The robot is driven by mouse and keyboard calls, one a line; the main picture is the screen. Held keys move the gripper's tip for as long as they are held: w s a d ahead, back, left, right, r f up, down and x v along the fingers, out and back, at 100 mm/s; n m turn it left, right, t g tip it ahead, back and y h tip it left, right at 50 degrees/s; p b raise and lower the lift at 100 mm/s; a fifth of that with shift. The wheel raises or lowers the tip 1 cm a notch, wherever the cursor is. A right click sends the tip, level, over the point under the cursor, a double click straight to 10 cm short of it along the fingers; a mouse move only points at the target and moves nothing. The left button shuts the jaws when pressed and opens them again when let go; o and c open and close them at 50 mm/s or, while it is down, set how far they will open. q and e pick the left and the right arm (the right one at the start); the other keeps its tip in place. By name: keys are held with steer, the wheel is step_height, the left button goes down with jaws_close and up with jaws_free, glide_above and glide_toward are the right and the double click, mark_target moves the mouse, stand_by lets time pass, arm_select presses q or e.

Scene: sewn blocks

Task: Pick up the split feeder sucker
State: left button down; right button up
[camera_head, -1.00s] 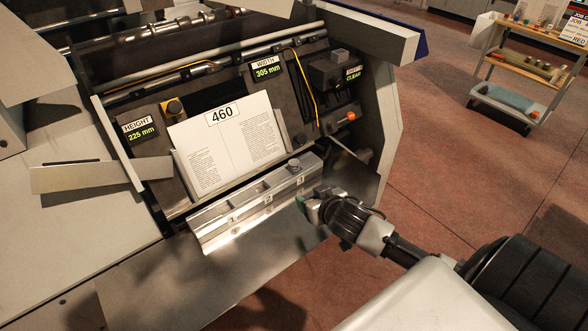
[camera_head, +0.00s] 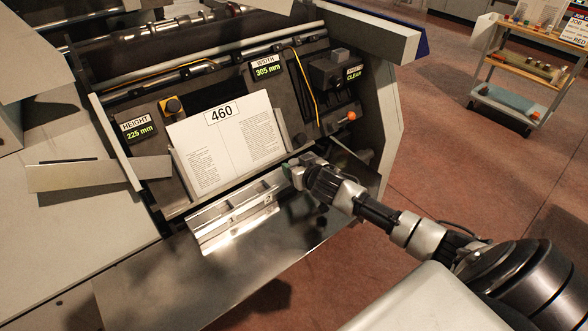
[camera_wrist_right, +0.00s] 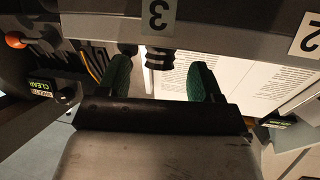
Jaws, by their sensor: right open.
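A small dark ribbed piece (camera_wrist_right: 159,60), which looks like the sucker, stands at the slot marked 3 of the metal rail (camera_wrist_right: 225,18) in the right wrist view. I cannot make out a split in it. My right gripper (camera_wrist_right: 161,78) is open, with its green fingertips on either side of the piece. I cannot tell whether they touch it. In the head view, my right gripper (camera_head: 290,172) is at the right end of the numbered rail (camera_head: 212,222) and hides slot 3 and the piece. My left gripper is in neither view.
A page marked 460 (camera_head: 222,150) stands right behind the rail. A shiny metal plate (camera_head: 150,285) lies in front. An orange-tipped knob (camera_head: 347,117) and the machine's side panel (camera_head: 390,130) are close on the right. A cart (camera_head: 520,85) stands farther off.

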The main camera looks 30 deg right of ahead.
steer(key=shift+w+d+f, duration=0.1)
steer(key=shift+w+f, duration=0.1)
steer(key=shift+w, duration=0.3)
steer(key=c, duration=1)
